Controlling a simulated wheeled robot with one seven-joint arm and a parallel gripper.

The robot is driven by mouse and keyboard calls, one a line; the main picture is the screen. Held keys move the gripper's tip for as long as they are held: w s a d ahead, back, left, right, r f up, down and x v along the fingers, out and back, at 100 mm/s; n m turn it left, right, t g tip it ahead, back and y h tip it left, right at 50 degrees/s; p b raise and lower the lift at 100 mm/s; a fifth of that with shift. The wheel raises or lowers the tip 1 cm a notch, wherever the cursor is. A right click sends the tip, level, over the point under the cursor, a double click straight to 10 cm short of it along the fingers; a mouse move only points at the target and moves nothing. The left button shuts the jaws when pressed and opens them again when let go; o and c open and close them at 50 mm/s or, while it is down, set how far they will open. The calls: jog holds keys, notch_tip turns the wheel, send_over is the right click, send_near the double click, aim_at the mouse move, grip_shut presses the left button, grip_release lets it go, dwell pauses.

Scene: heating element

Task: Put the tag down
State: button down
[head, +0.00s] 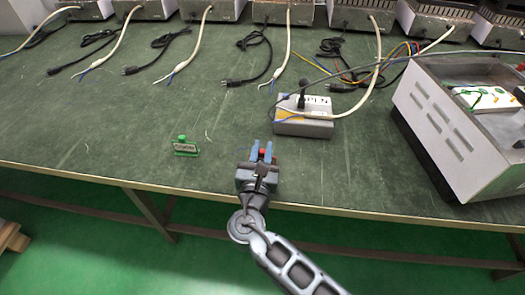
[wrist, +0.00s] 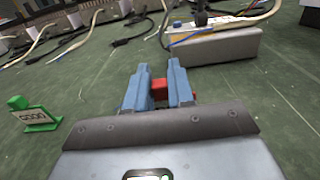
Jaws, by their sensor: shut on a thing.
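My gripper (head: 262,151) is near the front edge of the green table (head: 100,130), its blue fingers pointing towards the back. It is shut on a small red tag (wrist: 158,86); the red also shows between the fingers in the head view (head: 262,156). The fingers hide most of the tag, and I cannot tell whether it touches the table.
A grey box with a plug and wires (head: 303,118) sits just beyond my gripper, slightly right. A large grey metal unit (head: 450,125) stands at the right. Several cables and appliances line the back.

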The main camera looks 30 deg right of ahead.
jog(key=shift+f, duration=0.2)
jog(key=c, duration=1)
grip_release()
jog(key=shift+r, duration=0.3)
jog(key=v, duration=1.2)
jog(key=shift+f+p, duration=0.1)
jog(key=shift+p, duration=0.3)
jog(key=shift+s, duration=0.1)
